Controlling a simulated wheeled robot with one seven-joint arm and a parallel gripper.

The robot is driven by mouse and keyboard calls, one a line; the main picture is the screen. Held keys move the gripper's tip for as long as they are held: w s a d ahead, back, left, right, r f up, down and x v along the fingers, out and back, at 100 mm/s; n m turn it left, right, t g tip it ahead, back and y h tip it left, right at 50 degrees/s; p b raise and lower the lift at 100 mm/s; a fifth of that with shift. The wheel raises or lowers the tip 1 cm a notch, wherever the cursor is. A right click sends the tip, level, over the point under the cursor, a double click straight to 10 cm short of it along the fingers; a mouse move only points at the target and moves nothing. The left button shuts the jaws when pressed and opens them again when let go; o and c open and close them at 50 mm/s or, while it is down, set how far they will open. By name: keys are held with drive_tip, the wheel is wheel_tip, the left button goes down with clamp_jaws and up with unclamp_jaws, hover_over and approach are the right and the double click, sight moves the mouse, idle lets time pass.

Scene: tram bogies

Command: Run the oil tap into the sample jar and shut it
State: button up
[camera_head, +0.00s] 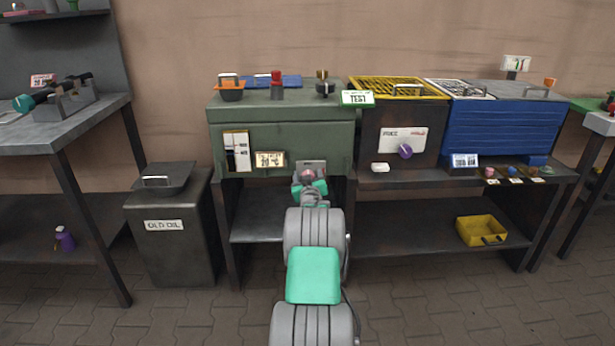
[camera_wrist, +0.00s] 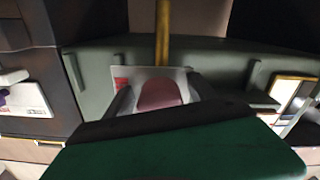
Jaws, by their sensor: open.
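My gripper (camera_head: 309,178) is at the front of the green cabinet (camera_head: 285,118), by a small grey plate (camera_head: 312,164) on its lower right face. In the wrist view, my gripper (camera_wrist: 158,95) is open, with a dull red rounded part (camera_wrist: 158,93) in line with the gap between its fingers. Behind this part is the pale plate (camera_wrist: 188,73), and a yellow bar (camera_wrist: 162,35) runs away from it. I cannot tell whether the fingers touch the red part, or whether it is the oil tap's handle. I cannot make out a sample jar for certain; my arm hides the space below.
An OLD OIL bin (camera_head: 168,245) stands left. A yellow crate (camera_head: 481,230) sits on the lower shelf.

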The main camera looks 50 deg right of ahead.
drive_tip(key=shift+c, duration=0.3)
drive_tip(key=c, duration=1.3)
drive_tip(key=shift+f+m+b, duration=0.2)
drive_tip(key=shift+m+b, duration=0.8)
drive_tip(key=shift+b, duration=0.15)
drive_tip(key=shift+r+m+b, duration=0.3)
drive_tip(key=shift+m, duration=0.8)
drive_tip(key=o, duration=1.4)
drive_tip(key=shift+c, duration=0.2)
drive_tip(key=shift+a, duration=0.1)
